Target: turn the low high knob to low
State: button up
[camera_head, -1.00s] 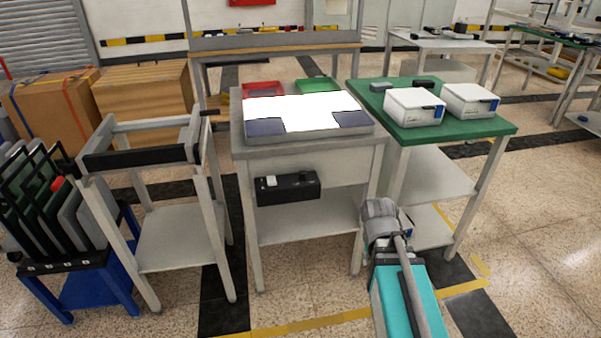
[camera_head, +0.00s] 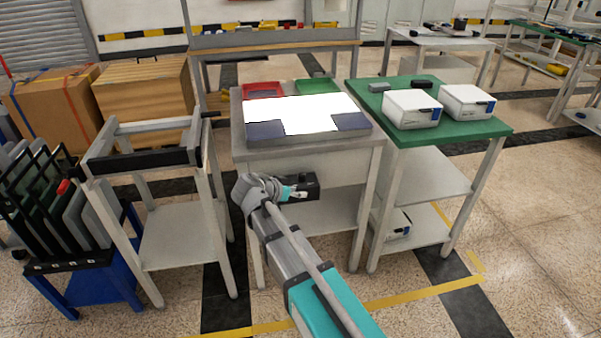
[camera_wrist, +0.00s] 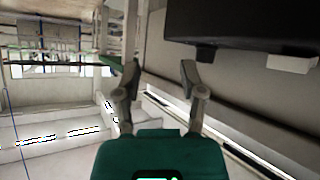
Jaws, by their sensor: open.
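The black control box (camera_head: 311,181) is on the front of the middle bench, and my arm hides its left part in the head view. My gripper (camera_head: 290,192) is in front of the box, overlapping its middle in that view. In the wrist view the box (camera_wrist: 235,20) fills the upper right. A dark knob (camera_wrist: 205,55) projects from it, with a white block-like part (camera_wrist: 291,64) farther right. My gripper (camera_wrist: 160,72) is open and empty there. Its right fingertip is close to the knob in the picture; contact cannot be told. The knob's setting and labels are not readable.
The middle bench (camera_head: 240,125) has a bright white panel (camera_head: 300,108) on top. A green-topped bench (camera_head: 455,127) with white boxes stands to the right. A grey frame stand (camera_head: 160,210) and a blue rack (camera_head: 90,280) are to the left.

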aim_at(301, 175)
jog(key=a+r+m+t, duration=0.1)
jog(key=a+r+t, duration=0.1)
jog(key=a, duration=0.5)
jog(key=shift+w+r, duration=0.3)
jog(key=shift+r, duration=0.45)
jog(key=b+x, duration=0.4)
jog(key=x, duration=0.8)
jog(key=shift+w+d, duration=0.1)
jog(key=shift+w, duration=0.05)
jog(key=shift+w+d+f+b, duration=0.15)
jog(key=shift+w+d+b, duration=0.25)
jog(key=shift+w+d, duration=0.15)
grip_shut()
